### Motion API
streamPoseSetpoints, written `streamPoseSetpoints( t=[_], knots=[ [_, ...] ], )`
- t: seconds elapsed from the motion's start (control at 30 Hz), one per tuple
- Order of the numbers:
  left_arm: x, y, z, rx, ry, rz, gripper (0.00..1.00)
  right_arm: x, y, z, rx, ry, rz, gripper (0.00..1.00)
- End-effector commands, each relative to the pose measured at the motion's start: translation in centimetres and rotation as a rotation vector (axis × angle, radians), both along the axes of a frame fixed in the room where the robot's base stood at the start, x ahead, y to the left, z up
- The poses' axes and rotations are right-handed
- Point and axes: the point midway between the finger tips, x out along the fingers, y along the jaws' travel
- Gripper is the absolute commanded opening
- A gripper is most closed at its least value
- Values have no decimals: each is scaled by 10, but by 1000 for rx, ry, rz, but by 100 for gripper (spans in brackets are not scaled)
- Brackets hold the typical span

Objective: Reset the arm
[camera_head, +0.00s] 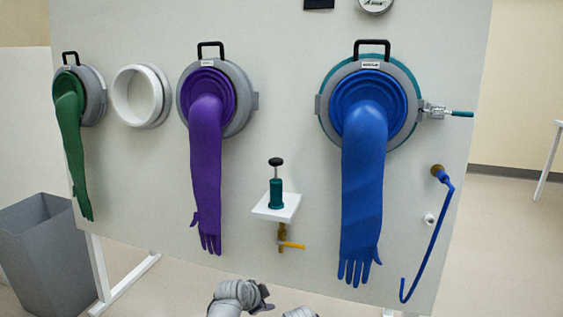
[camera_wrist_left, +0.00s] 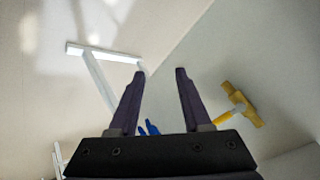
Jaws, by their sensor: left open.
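My left arm comes in at the bottom middle of the head view, with its gripper (camera_head: 263,298) low in front of the panel. In the left wrist view the left gripper (camera_wrist_left: 160,75) has its two dark fingers spread apart, with nothing between the tips. Fingertips of a blue glove (camera_wrist_left: 150,127) show small behind the gripper. A grey piece of my own body shows at the bottom edge of the head view. My right gripper does not show.
The panel (camera_head: 290,45) carries a green glove (camera_head: 72,150), a white ring port (camera_head: 141,97), a purple glove (camera_head: 208,160) and a blue glove (camera_head: 362,190). A small shelf (camera_head: 268,210) with a teal plunger (camera_head: 276,190) juts out above a yellow-handled valve (camera_head: 291,245). A grey bin (camera_head: 45,250) stands left.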

Motion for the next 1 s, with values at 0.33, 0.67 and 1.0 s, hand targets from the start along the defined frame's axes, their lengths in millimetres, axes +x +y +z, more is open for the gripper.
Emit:
streamPoseSetpoints(
  t=[0.33,0.67,1.0],
  knots=[
    [-96,80,-47,-129,512,644,48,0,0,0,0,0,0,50],
    [-155,123,-57,-136,706,1089,48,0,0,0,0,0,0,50],
    [-183,67,-57,-6,735,989,48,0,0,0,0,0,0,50]
  ],
)
